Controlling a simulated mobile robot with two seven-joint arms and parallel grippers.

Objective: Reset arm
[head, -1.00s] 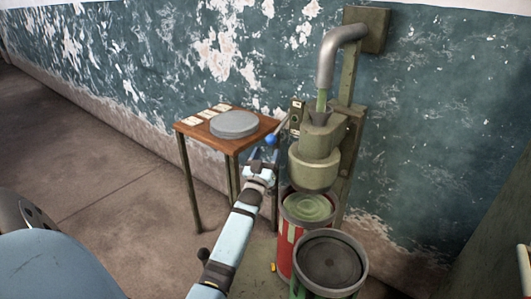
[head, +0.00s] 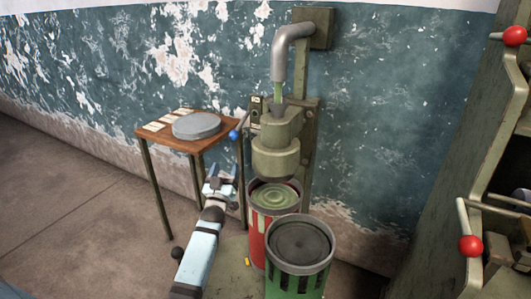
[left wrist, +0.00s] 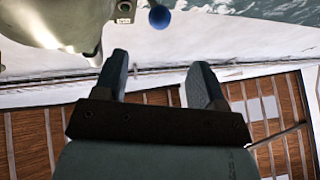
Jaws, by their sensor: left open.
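My left gripper (head: 221,180) is open and empty in the head view, in front of the small table and to the left of the green machine. Its two fingers (left wrist: 162,82) stand apart in the left wrist view with nothing between them. A lever with a blue ball (head: 234,135) sticks out from the machine (head: 276,145), beyond and slightly above the gripper. The blue ball also shows at the top of the left wrist view (left wrist: 160,17), apart from the fingers. My right gripper is not in view.
A wooden table (head: 165,136) holds a grey round lid (head: 196,125) and paper cards. A red drum (head: 258,240) with green contents stands under the machine. A green drum (head: 295,283) stands in front of it. Red-knobbed levers (head: 470,246) are at the right. Floor at left is clear.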

